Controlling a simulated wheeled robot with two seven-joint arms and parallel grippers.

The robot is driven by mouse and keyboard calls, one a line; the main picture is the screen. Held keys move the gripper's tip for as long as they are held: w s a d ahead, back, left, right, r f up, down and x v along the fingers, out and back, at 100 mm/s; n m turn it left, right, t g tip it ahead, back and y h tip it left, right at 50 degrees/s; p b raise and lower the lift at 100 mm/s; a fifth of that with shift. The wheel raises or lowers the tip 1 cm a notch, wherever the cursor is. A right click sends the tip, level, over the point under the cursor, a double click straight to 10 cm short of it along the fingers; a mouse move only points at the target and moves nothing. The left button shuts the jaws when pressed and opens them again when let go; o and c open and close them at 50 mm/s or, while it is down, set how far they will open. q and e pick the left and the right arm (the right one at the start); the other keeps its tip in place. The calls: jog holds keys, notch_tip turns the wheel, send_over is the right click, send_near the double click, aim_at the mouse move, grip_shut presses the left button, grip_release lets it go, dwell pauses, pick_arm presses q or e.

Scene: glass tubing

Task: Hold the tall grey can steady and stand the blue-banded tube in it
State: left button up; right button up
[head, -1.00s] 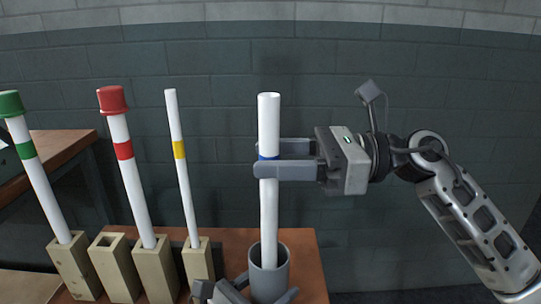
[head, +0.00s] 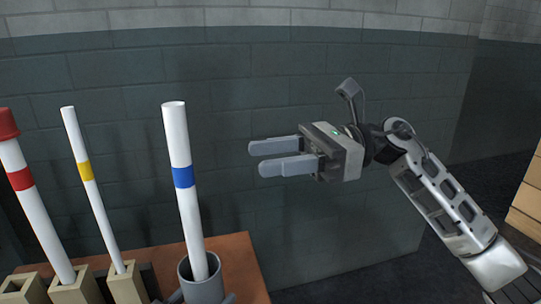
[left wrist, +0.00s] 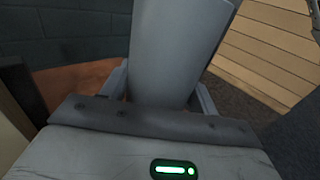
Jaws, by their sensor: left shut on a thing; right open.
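The white tube with the blue band (head: 183,178) stands in the tall grey can (head: 203,290), leaning slightly against its rim in the head view. Its lower end is hidden inside the can. My right gripper (head: 268,158) is open and empty, to the right of the tube and clear of it. My left gripper (left wrist: 160,90) is shut on the grey can (left wrist: 178,45), which fills the upper middle of the left wrist view. In the head view only a little of the left gripper shows at the bottom edge, beside the can.
A red-capped tube (head: 35,215) and a yellow-banded tube (head: 92,190) stand in wooden block holders (head: 125,284) at the left. The brown table top (head: 240,265) is bare right of the can. A grey block wall (head: 300,90) is behind.

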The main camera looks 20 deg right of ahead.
pick_arm(q)
jog(key=o, duration=1.2)
jog(key=shift+c, duration=0.2)
pick_arm(e)
notch_tip(320, 180, down, 10)
jog(key=d+n+t+h+p, duration=0.2)
jog(key=n+t+h+p, duration=0.9)
jog(key=n+t, duration=1.45)
pick_arm(q)
jog(key=s+a+r+m+g+y+p, duration=0.1)
jog(key=s+a+m+y+p, duration=0.3)
jog(key=m, duration=2.5)
jog(key=s+a+g+y, duration=0.1)
jog(key=s+a+y, duration=0.4)
jog(key=s+a, duration=0.4)
jog(key=shift+s+a+p, duration=0.3)
jog(key=shift+s+a, duration=0.1)
pick_arm(e)
jog(key=s+f+m+g+h, duration=0.3)
jog(key=s+f+m+g, duration=0.2)
jog(key=s+f+g, duration=0.8)
jog(key=shift+s+a+f+g+h, duration=0.2)
jog(key=shift+s+f+g+h, duration=0.15)
jog(key=shift+f+g, duration=0.5)
